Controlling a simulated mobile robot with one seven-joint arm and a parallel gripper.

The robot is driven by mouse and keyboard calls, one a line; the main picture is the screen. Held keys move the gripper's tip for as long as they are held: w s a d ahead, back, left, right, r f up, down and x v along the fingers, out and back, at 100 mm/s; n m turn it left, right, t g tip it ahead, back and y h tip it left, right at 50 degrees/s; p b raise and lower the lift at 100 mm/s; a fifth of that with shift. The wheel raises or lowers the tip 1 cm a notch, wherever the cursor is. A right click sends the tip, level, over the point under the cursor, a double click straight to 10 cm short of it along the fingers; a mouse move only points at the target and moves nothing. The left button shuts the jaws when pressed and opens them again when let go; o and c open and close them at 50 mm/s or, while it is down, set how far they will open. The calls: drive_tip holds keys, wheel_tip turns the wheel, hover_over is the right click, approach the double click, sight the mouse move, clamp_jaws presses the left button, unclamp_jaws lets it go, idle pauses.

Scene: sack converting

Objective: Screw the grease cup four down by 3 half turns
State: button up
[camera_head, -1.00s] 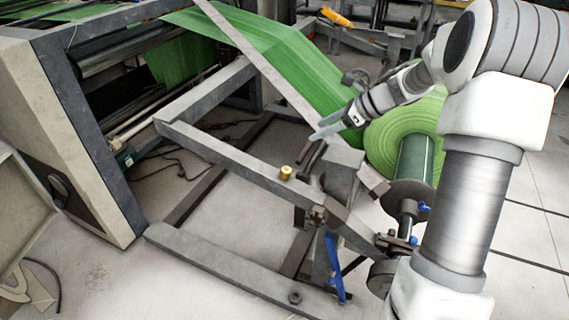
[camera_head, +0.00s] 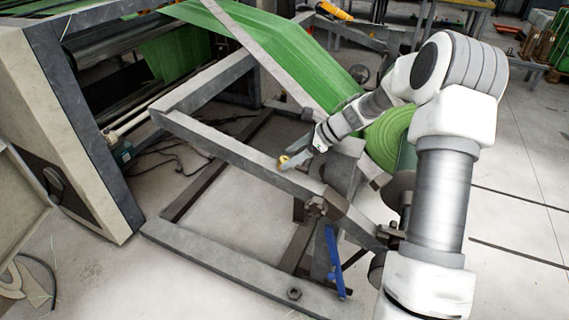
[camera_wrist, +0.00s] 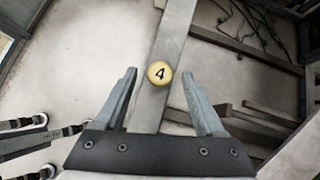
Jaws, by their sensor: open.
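The grease cup four (camera_head: 283,161) is a small brass cup standing on the grey steel beam (camera_head: 235,158) of the stand. In the wrist view its round top (camera_wrist: 160,73) faces the camera and bears a dark "4". My gripper (camera_head: 291,157) is at the cup in the head view. In the wrist view my open gripper (camera_wrist: 158,75) has one finger on each side of the cup, with clear gaps, touching neither side as far as I can tell. The cup's lower part is hidden.
A green roll (camera_head: 388,138) and green web (camera_head: 285,62) lie behind and beside my arm. A blue lever (camera_head: 333,262) hangs below the beam's right end. The machine's side frame (camera_head: 75,130) stands at left. Open floor shows between the beams.

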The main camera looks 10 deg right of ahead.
sight(285, 159)
drive_tip(key=shift+x, duration=1.55)
clamp_jaws()
